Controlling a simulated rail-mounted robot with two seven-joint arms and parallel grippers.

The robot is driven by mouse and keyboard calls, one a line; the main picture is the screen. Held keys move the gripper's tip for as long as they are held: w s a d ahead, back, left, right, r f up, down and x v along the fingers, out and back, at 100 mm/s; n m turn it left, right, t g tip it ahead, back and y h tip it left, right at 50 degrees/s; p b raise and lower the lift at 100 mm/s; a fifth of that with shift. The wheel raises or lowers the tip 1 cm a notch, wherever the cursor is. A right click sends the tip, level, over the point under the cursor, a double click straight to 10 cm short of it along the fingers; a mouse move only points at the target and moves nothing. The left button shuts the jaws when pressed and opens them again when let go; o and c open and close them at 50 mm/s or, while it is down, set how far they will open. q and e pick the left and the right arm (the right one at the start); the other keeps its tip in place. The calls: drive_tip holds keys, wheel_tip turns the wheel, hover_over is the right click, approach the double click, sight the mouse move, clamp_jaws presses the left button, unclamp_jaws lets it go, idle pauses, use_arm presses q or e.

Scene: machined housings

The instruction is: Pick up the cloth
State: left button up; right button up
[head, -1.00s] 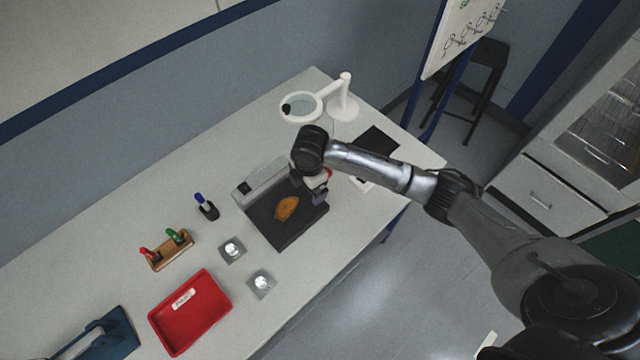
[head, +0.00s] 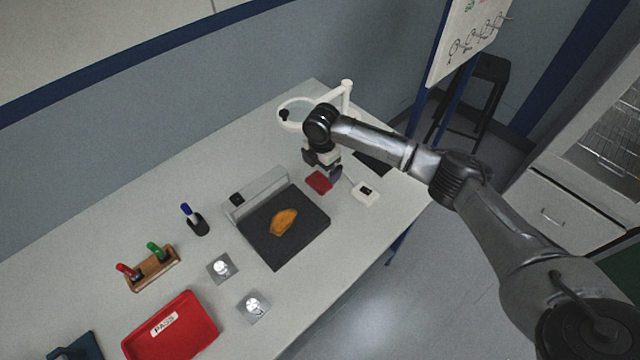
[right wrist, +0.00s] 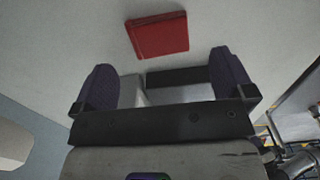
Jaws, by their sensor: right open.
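A flat red folded piece that looks like the cloth (head: 318,182) lies on the bench, to the right of the dark plate. It also shows as a red rectangle in the right wrist view (right wrist: 157,36), beyond the fingertips. My right gripper (head: 322,168) is just above and beside the cloth in the head view, partly hidden by its own wrist. In the right wrist view its two dark fingers (right wrist: 164,82) stand wide apart with nothing between them, and the cloth is apart from them. My left gripper is not in view.
A dark plate (head: 261,231) with an orange-brown patch (head: 284,222) is left of the cloth. A white magnifier lamp (head: 347,93) stands behind the gripper. A small white box (head: 366,194) and a black mat (head: 376,164) lie to the right. A red tray (head: 140,345) is at lower left.

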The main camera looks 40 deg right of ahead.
sight(320, 181)
drive_tip(key=shift+a+f+b, duration=0.15)
drive_tip(key=shift+f+b, duration=0.15)
drive_tip(key=shift+f, duration=1.3)
drive_tip(key=shift+a+f+b, duration=0.15)
drive_tip(key=shift+f+b, duration=0.1)
drive_tip(key=shift+f, duration=1.3)
drive_tip(key=shift+c, duration=0.3)
drive_tip(key=shift+c, duration=1.4)
drive_tip(key=c, duration=0.6)
drive_tip(key=shift+r, duration=0.15)
